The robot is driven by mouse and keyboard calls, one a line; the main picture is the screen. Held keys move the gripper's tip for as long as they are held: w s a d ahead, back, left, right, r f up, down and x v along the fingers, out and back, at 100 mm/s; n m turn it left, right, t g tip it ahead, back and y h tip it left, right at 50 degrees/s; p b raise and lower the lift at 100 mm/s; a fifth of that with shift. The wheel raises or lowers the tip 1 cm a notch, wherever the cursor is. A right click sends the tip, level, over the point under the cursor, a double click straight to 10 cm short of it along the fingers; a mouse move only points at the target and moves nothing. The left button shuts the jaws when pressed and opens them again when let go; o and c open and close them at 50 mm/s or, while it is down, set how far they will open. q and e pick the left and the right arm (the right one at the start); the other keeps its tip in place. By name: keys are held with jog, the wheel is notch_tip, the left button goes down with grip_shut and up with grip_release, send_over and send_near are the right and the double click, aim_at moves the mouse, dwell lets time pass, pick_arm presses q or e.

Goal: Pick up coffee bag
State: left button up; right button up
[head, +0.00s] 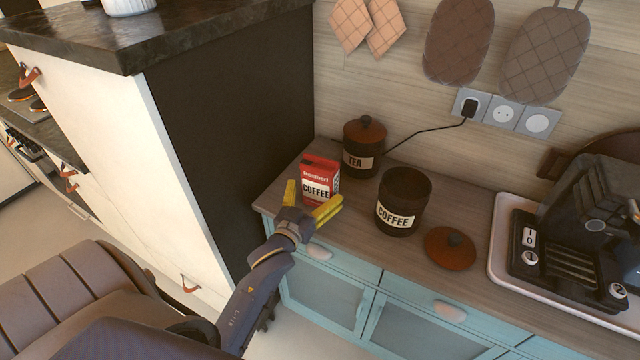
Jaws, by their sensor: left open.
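The coffee bag (320,180) is a small red and white pack marked COFFEE. It stands upright on the wooden counter near its left end. My left gripper (314,200) has yellow fingers spread apart, just in front of the bag. One finger is at the bag's left edge and the other is low at its front right. I cannot tell whether either finger touches it. The bag's lower part is partly hidden by the gripper. My right gripper is not in view.
A dark TEA jar (363,148) with a lid stands behind the bag. An open COFFEE jar (403,202) stands to the right, its brown lid (449,248) lying beside it. A tall dark cabinet side (230,140) rises at left.

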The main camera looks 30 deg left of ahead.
pick_arm(q)
jog(key=shift+w+a, duration=0.1)
jog(key=shift+w, duration=0.85)
jog(key=c, duration=1)
